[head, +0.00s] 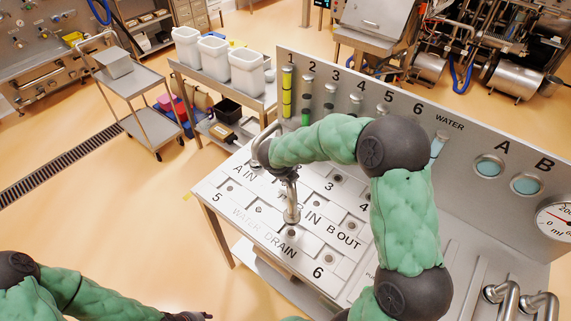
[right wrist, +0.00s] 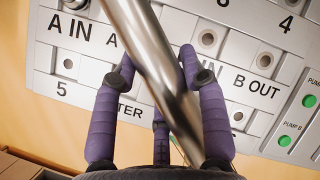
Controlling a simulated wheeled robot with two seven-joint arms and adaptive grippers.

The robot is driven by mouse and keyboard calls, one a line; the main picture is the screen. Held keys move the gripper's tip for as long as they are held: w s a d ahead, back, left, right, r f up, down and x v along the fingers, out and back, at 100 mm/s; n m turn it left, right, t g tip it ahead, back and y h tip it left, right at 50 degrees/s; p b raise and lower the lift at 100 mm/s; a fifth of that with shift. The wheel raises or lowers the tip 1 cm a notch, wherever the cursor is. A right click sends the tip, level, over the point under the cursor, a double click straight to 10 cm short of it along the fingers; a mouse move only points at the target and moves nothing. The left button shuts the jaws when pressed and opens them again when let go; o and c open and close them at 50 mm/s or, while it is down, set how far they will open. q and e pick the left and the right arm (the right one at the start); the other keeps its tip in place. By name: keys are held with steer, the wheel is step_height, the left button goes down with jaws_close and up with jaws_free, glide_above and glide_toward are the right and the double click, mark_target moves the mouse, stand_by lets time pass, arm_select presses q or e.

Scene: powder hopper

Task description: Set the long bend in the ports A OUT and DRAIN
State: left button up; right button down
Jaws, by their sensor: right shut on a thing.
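The long bend (head: 291,198) is a shiny metal tube held over the labelled port panel (head: 222,184). My right gripper (right wrist: 157,72) is shut on the long bend (right wrist: 150,55), with purple fingers on both sides of the tube. My left gripper (head: 190,316) is at the bottom edge, away from the panel.
Two curved metal tubes (head: 505,297) stand at the lower right. A back panel (head: 455,150) with numbered tubes and A, B windows rises behind the port panel. White bins (head: 213,58) stand on a bench at the back left. Floor at the left is open.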

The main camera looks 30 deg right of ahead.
steer(key=shift+f+b, duration=0.3)
steer(key=shift+b, duration=0.1)
step_height(320, 180, down, 9)
steer(key=b, duration=0.7)
steer(key=shift+b, duration=0.35)
steer(key=shift+r, duration=0.1)
steer(key=c, duration=0.6)
jaws_free()
steer(key=v, duration=1.2)
steer(key=shift+s, duration=0.1)
